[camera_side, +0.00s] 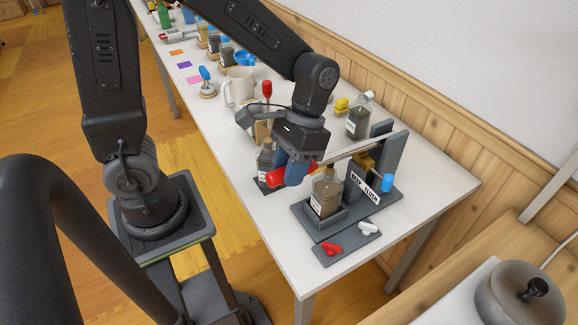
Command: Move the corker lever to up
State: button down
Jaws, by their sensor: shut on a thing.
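The corker (388,160) is a dark grey stand near the front right end of the white table. Its lever (345,153) is a silver bar running left from the upright to a red handle (272,179). A corked jar of brown contents (325,196) stands in the grey tray at the corker's foot, just right of my gripper. The fingers hide part of the handle.
A blue knob (387,182) sits beside the lettered label. Red (331,248) and white (368,228) small pieces lie on a grey plate in front. Another jar (265,160) stands behind my gripper, and a dark jar (358,122) stands behind the corker. A white mug (238,86) is further back.

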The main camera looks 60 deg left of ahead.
jog(key=w+r+g, duration=0.1)
jog(key=r, duration=0.2)
jog(key=w+r+g, duration=0.1)
jog(key=r+g, duration=0.1)
jog(key=r, duration=0.1)
jog(key=w+r+g, duration=0.1)
jog(key=r, duration=0.2)
jog(key=shift+w+r+g, duration=0.2)
jog(key=shift+r+g, duration=0.2)
jog(key=c, duration=0.8)
grip_release()
jog(key=shift+s+f, duration=0.1)
